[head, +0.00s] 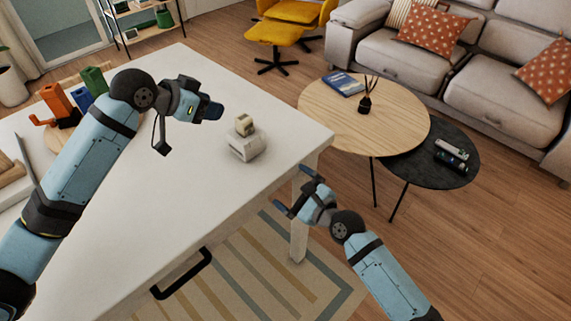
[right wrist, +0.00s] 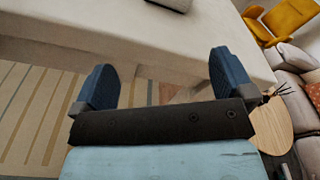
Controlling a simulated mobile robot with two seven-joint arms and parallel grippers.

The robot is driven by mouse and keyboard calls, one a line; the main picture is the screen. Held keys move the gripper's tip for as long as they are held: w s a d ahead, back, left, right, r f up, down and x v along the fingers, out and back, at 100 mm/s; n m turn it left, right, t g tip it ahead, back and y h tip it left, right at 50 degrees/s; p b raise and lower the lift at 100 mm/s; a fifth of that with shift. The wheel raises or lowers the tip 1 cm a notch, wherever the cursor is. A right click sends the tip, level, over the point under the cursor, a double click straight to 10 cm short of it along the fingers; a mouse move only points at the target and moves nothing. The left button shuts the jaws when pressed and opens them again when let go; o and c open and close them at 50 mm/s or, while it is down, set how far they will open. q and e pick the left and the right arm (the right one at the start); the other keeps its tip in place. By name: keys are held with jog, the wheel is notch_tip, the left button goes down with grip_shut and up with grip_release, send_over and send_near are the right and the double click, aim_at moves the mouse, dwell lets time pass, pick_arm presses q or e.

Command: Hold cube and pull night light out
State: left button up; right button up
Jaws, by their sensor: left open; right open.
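A white cube (head: 246,147) stands on the white table near its right edge. A small beige night light (head: 244,124) sits upright on top of it; how it is joined to the cube is hidden. My left gripper (head: 207,108) is open and empty above the table, to the left of the cube. My right gripper (head: 295,190) is open and empty just past the table's right edge, to the lower right of the cube.
The white table (head: 190,200) has bare room around the cube. Orange, blue and green items (head: 92,80) stand at its left. A black drawer handle (head: 182,275) juts from its front. A round wooden table (head: 350,125) and a dark side table (head: 425,165) stand right.

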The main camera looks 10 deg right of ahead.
aim_at(255, 143)
jog(key=w+a+r+m, duration=0.1)
jog(key=w+a+m, duration=0.1)
jog(key=w, duration=0.3)
jog(key=w+a+r+m, duration=0.1)
jog(key=w+a+r, duration=0.1)
jog(key=w+a, duration=0.2)
jog(key=w+a+r+m+y, duration=0.1)
jog(key=w+a+m, duration=0.1)
jog(key=w, duration=0.4)
jog(key=shift+a+r+m+t, duration=0.15)
jog(key=shift+a+m+t, duration=0.15)
jog(key=shift+a, duration=0.45)
jog(key=c, duration=1)
jog(key=shift+c, duration=0.2)
